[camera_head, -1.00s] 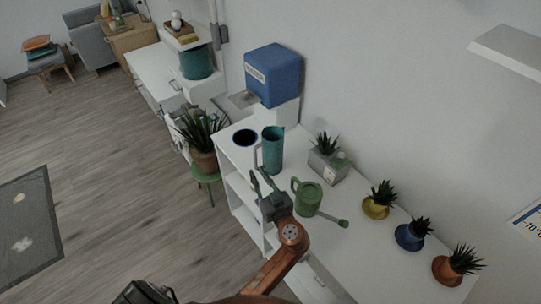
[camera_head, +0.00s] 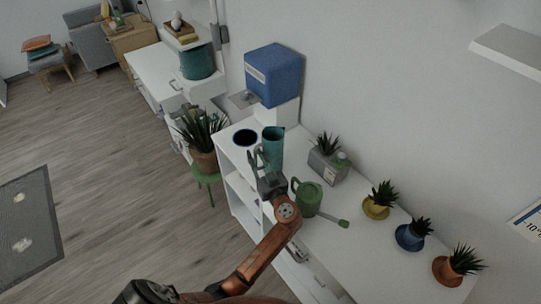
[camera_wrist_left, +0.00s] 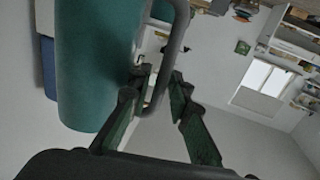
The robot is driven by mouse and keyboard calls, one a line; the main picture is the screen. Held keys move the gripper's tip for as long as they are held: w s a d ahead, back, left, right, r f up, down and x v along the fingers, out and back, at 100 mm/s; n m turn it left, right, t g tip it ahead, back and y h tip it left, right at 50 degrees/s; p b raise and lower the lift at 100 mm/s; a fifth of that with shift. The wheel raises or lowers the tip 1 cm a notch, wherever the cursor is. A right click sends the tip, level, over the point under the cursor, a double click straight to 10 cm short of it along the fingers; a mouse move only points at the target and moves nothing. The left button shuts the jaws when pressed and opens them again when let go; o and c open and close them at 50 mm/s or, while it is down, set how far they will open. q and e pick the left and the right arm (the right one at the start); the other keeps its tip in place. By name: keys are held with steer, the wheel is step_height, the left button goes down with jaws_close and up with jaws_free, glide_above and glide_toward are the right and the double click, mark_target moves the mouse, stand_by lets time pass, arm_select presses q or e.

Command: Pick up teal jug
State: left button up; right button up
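The teal jug (camera_head: 273,146) stands upright near the far end of the white shelf desk. Its handle faces my left gripper (camera_head: 258,161), which is at desk-top height just in front of it. In the left wrist view the teal jug (camera_wrist_left: 95,60) fills the left side, and its grey handle (camera_wrist_left: 171,72) passes between the tips of my open left gripper (camera_wrist_left: 158,82). The fingers stand apart, with a gap to the handle; I cannot tell whether either one touches it. My right gripper is not in view.
A green watering can (camera_head: 308,198) stands close to my left gripper's right. A dark pot (camera_head: 245,138) and a blue dispenser box (camera_head: 273,75) are near the jug. A grey planter (camera_head: 327,165) and several potted plants line the wall side. The white desk (camera_head: 345,258) has free room at its near end.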

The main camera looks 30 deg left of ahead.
arm_select(q)
steer(key=shift+c, duration=0.2)
jaws_close()
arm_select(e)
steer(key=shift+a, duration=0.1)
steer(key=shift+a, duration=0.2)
arm_select(q)
steer(key=shift+r, duration=0.15)
